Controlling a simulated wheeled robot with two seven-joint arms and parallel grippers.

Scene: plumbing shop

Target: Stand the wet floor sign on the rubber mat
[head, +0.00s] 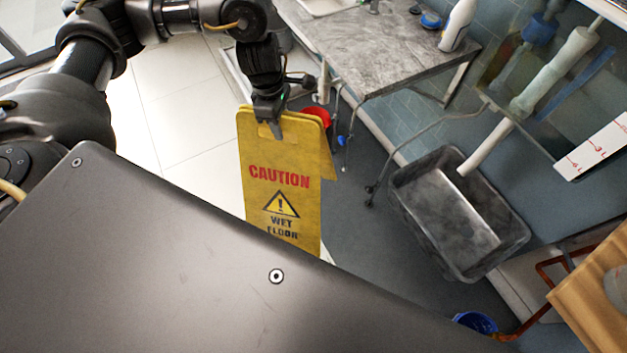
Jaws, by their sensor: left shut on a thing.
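The yellow wet floor sign (279,190) hangs upright in the middle of the head view, with its "CAUTION WET FLOOR" face towards me. My left gripper (271,122) is shut on its top edge at the handle slot. Its two panels look nearly folded together, with the rear one showing at the right. Its bottom is hidden behind my own dark body, so I cannot tell whether it touches the floor. A dark grey floor area (355,215), which looks like the rubber mat, lies behind and right of the sign. My right gripper is not in view.
A grey tub (462,213) stands right of the dark area, under a white pipe (487,147). A metal worktable (385,60) is at the back, with a red bucket (317,116) near it. A blue bucket (475,322) is at lower right. Pale tiles (170,110) at left are clear.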

